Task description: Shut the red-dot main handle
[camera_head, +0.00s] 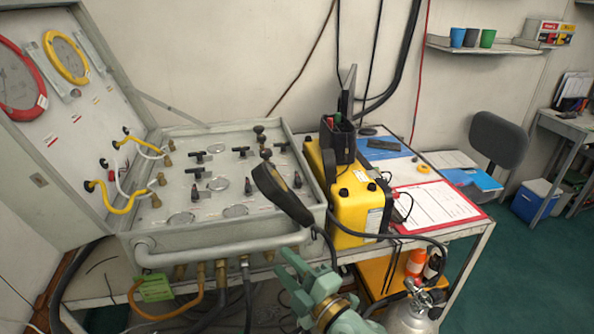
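The grey air panel (225,211) lies in an open case, with several small black handles on its face. They include one at the left rear (198,157), one below it (198,172) and one near the middle (242,151). I cannot make out a red dot on any of them. A black handset (281,193) covers part of the panel's right side. My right gripper (283,264), pale green, is in front of the panel's front right corner, below the rail. Its fingers look apart and nothing shows between them. My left gripper is not in view.
The open case lid (62,130) with yellow hoses stands at the left. A rail (222,243) runs along the panel's front. A yellow unit (357,206) and a red-edged sheet (437,204) are at the right. Hoses and a gas cylinder (410,312) are below.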

